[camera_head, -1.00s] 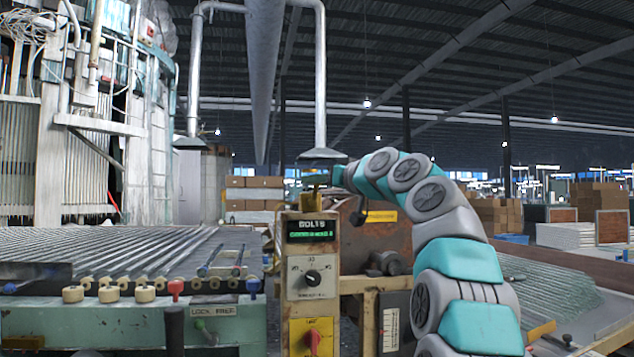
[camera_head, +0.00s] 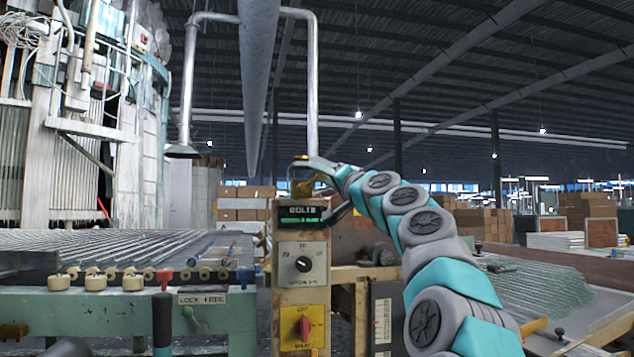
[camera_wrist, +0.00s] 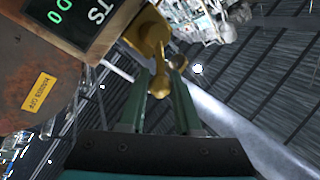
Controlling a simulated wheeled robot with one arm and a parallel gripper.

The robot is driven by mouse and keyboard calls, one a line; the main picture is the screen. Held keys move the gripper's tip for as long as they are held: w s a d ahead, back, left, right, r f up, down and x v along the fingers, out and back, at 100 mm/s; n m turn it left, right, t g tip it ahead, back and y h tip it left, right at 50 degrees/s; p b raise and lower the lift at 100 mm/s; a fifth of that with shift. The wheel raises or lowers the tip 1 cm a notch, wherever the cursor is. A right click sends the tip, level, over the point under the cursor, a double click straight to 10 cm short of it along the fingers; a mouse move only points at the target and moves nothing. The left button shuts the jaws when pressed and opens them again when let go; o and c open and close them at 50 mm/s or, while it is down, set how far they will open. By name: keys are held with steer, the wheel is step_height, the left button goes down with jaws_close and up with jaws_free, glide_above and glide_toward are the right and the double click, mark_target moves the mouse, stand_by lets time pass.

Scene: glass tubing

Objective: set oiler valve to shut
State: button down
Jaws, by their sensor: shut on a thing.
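The oiler valve is a small brass fitting (camera_head: 301,187) on top of the control post; in the wrist view its brass body (camera_wrist: 148,32) sits at the top centre, beside the display. A brass lever with a rounded end (camera_wrist: 160,84) runs from the body down between my fingers. My gripper (camera_wrist: 166,72) has its two green fingers on either side of this lever and is shut on it. In the head view my gripper (camera_head: 315,166) is at the top of the post, small and partly merged with the valve, so the lever's exact angle is hard to tell.
The control post carries a green-lit display (camera_head: 303,215), a black dial (camera_head: 303,264) and a red knob on a yellow plate (camera_head: 303,328). A bench with glass tubes (camera_head: 110,245) stands left. A rusty housing is behind the post; more tubing (camera_head: 545,285) lies right.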

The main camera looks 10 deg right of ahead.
steer(key=shift+d+f+m+t+h+b, duration=0.2)
steer(key=shift+f+m+t+h+b, duration=0.65)
steer(key=shift+m, duration=1.05)
steer(key=shift+d+f+m+t+h+b, duration=0.2)
steer(key=shift+m+h+b, duration=0.4)
steer(key=shift+m+h, duration=0.95)
steer(key=shift+d+f+m+t+h+b, duration=0.2)
steer(key=shift+f+m+t+h+b, duration=0.45)
steer(key=shift+m, duration=1.6)
steer(key=c, duration=0.6)
jaws_free()
steer(key=shift+r, duration=0.2)
